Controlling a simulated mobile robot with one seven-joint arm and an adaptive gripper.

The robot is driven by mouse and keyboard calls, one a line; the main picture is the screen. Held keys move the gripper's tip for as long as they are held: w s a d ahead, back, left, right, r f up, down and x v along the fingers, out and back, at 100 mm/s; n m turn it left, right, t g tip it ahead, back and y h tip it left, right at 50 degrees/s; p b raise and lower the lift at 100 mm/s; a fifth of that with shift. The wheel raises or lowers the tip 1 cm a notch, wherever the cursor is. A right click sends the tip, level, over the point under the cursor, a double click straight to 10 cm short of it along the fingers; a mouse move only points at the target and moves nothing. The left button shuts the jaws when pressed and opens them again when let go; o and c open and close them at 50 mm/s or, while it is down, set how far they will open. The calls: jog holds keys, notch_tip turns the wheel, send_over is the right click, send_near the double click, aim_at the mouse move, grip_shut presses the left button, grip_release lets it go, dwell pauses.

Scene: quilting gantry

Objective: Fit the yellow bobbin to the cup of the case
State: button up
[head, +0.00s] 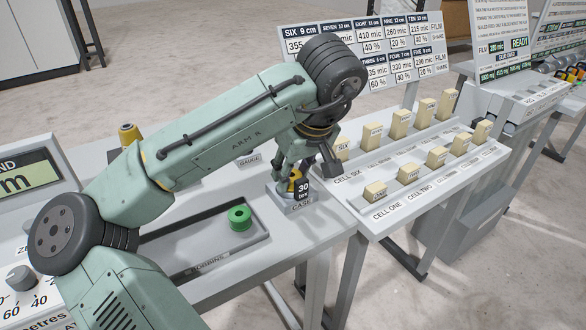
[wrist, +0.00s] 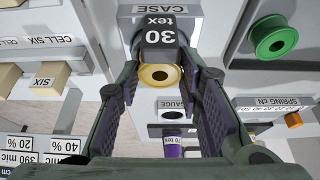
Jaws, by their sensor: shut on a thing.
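The yellow bobbin (head: 293,182) is at the case, beside its dark block marked "30 tex". The cup is hidden, so I cannot tell how deep the bobbin sits.
A green bobbin (head: 239,217) lies in the grey bobbin tray (head: 190,256) left of the case. A yellow-orange cone (head: 129,134) stands farther back. To the right, a rack (head: 405,175) carries several cream blocks in labelled cells. A purple spool (wrist: 172,148) shows in the wrist view.

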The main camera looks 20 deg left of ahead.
jog(key=shift+f, duration=0.2)
jog(key=o, duration=0.8)
jog(key=shift+o, duration=0.2)
jog(key=v, duration=1.2)
